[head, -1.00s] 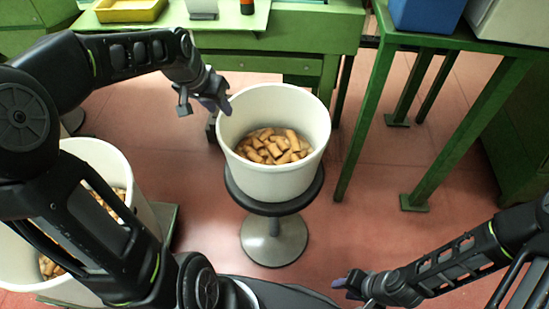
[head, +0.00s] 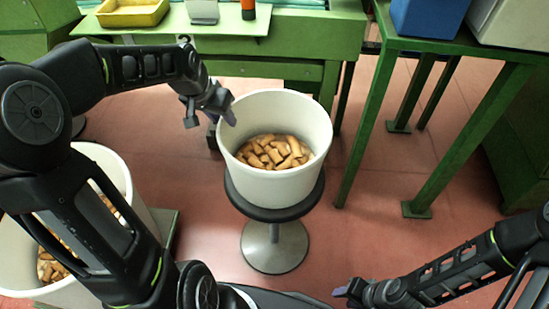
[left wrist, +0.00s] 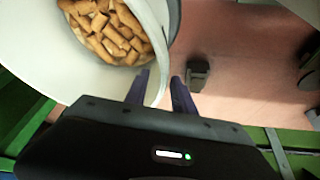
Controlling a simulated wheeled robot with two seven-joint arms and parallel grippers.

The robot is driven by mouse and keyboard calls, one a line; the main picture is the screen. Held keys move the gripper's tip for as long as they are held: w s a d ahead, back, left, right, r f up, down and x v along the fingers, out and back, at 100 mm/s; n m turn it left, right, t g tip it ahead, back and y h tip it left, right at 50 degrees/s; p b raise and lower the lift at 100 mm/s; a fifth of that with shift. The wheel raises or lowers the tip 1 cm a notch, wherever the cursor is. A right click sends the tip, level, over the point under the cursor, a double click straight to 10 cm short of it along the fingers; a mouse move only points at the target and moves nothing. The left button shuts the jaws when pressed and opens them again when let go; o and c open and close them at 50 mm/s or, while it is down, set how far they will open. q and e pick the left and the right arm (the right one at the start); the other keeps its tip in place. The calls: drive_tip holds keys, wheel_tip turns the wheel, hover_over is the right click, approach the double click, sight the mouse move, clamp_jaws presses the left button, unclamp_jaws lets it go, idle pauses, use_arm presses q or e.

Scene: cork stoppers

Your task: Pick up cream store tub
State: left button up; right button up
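A cream tub (head: 275,187) holding several cork stoppers (head: 275,152) stands upright on a round black-topped stool. My left gripper (head: 210,118) is at the tub's left rim, with its fingers apart. In the left wrist view the tub (left wrist: 75,72) fills the upper left, and its wall edge shows between the two spread fingers of my left gripper (left wrist: 160,92). I cannot tell whether either finger touches the wall. My right gripper (head: 350,288) is low at the bottom right, away from the tub; its fingers are too small to read.
Another large pale tub (head: 110,165) with corks stands at the left, partly hidden by my left arm. A green bench (head: 300,35) with a yellow tray (head: 132,12) is behind the stool. A green table (head: 450,45) with a blue bin (head: 428,15) stands right. Open floor lies between.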

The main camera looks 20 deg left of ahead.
use_arm(q)
drive_tip(key=b+x, duration=0.1)
drive_tip(key=x, duration=0.4)
drive_tip(key=shift+s+f, duration=0.1)
drive_tip(key=shift+f, duration=0.05)
drive_tip(key=shift+c, duration=0.3)
clamp_jaws()
idle(1.3)
